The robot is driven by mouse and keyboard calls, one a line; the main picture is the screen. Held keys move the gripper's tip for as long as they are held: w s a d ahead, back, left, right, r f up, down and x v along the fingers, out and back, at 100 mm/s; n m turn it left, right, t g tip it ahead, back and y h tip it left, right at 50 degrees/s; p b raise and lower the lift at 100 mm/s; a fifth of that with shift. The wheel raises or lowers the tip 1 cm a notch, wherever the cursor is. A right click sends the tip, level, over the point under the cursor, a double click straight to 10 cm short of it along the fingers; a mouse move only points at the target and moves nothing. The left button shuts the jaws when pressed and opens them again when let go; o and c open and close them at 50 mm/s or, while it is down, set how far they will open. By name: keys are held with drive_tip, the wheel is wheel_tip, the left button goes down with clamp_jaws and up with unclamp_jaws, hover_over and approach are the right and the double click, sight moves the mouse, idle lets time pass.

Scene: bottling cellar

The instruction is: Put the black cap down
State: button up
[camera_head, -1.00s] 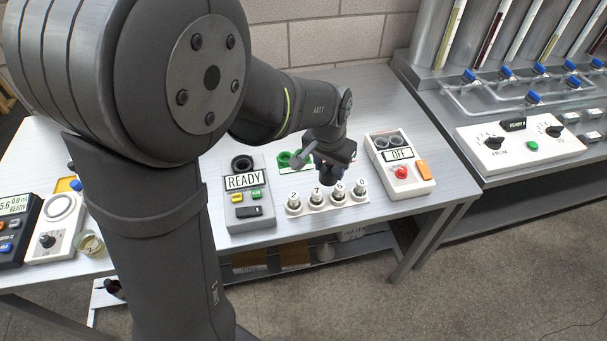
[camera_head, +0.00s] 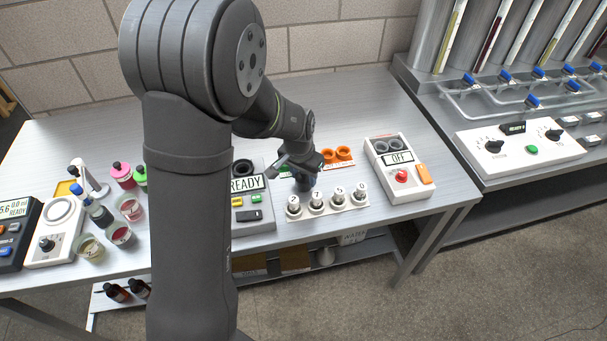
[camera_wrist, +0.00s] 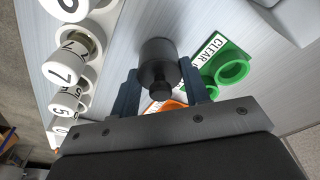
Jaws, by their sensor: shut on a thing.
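My gripper (camera_wrist: 160,82) is shut on the black cap (camera_wrist: 157,57), a dark round piece with a narrower knob, between its two blue-grey fingers in the wrist view. In the head view my gripper (camera_head: 304,184) is low over the bench, just behind the row of numbered white-topped pieces (camera_head: 317,201). The cap is hard to make out there, and I cannot tell whether it touches the bench. In the wrist view, the green rings (camera_wrist: 232,68) beside the CLEAR label are right of the cap, and an orange card (camera_wrist: 160,106) shows partly behind the fingers.
The READY box (camera_head: 247,206) stands close left of my gripper, and the OFF box (camera_head: 399,168) stands to the right. Orange rings (camera_head: 338,154) lie behind. Several jars and bottles (camera_head: 121,234) crowd the bench's left. Bare bench (camera_head: 360,105) shows at the back.

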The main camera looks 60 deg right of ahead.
sight(300, 182)
drive_tip(key=shift+f, duration=0.1)
drive_tip(key=o, duration=0.9)
drive_tip(key=shift+o, duration=0.2)
wheel_tip(300, 182, up, 12)
drive_tip(key=a, duration=0.1)
drive_tip(key=shift+a, duration=0.4)
drive_tip(key=f, duration=0.4)
drive_tip(key=d+f, duration=0.1)
drive_tip(key=f, duration=0.3)
drive_tip(key=d+f, duration=0.1)
drive_tip(key=f, duration=0.3)
drive_tip(key=shift+a+r, duration=0.1)
drive_tip(key=shift+r, duration=1.8)
